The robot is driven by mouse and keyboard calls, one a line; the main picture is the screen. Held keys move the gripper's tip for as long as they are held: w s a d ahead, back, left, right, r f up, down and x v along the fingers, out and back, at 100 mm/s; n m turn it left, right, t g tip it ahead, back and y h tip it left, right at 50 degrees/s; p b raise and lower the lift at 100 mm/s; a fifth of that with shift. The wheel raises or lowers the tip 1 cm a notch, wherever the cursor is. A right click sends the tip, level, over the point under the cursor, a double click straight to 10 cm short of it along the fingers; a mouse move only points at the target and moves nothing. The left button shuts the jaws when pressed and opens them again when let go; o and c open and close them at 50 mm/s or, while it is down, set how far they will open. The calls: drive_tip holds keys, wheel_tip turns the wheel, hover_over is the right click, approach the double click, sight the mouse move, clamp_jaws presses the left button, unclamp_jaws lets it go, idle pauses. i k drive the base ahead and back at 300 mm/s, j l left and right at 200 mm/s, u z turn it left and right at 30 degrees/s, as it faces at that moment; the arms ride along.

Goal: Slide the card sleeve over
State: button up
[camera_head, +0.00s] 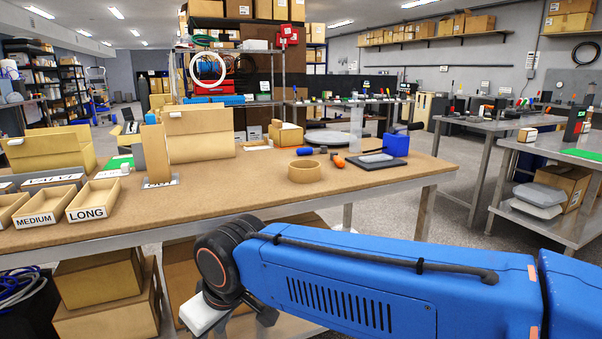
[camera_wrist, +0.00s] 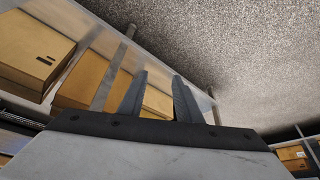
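No object is clearly marked as the card sleeve. A tan ring-shaped piece (camera_head: 305,171) lies flat on the workbench (camera_head: 240,200). A tall tan card piece (camera_head: 155,152) stands upright by a grey metal upright with a label at its foot. I cannot tell which of these is the sleeve. My gripper (camera_wrist: 160,75) is open in the wrist view, its two dark fingers apart with nothing between them. In the head view my arm reaches across the lower right and its end hangs low in front of the bench's front edge, away from both pieces; the fingers are hard to make out there.
Trays labelled MEDIUM (camera_head: 36,208) and LONG (camera_head: 93,201) stand at the bench's left. Cardboard boxes (camera_head: 105,295) sit under the bench. The bench's front middle is clear.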

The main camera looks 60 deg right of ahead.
sight(301, 171)
drive_tip(key=z, duration=1.45)
drive_tip(key=j+z, duration=0.1)
drive_tip(key=j, duration=0.35)
drive_tip(key=k+j, duration=0.1)
drive_tip(key=j, duration=0.35)
drive_tip(key=z, duration=0.05)
